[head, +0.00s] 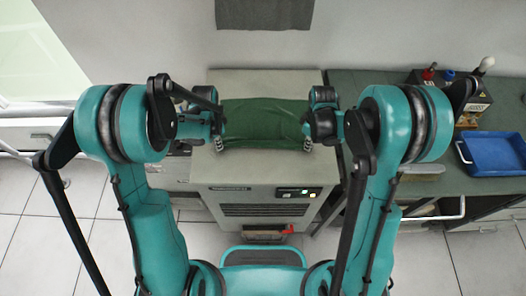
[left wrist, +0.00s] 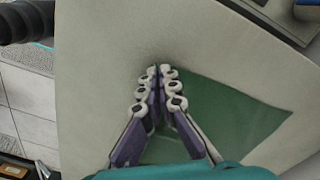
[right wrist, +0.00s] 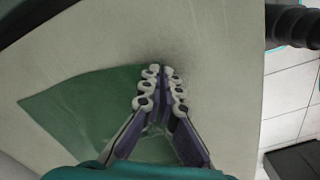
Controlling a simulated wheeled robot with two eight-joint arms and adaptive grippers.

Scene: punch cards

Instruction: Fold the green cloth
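The green cloth (head: 263,118) lies spread on top of the beige cabinet, with light creases and a slightly curved near edge. My left gripper (head: 219,145) is at its near left corner, and my right gripper (head: 308,144) is at its near right corner. In the left wrist view, the fingers (left wrist: 160,72) are together on the corner of the cloth (left wrist: 235,115). In the right wrist view, the fingers (right wrist: 160,73) are likewise together on the cloth's other corner (right wrist: 85,105). The cloth directly under the fingers is partly hidden.
The beige cabinet (head: 215,172) has bare top around the cloth. To the right, a green counter (head: 350,88) holds a blue tray (head: 495,152) and a box of tools (head: 465,103). A dark grey panel (head: 265,12) is on the wall behind.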

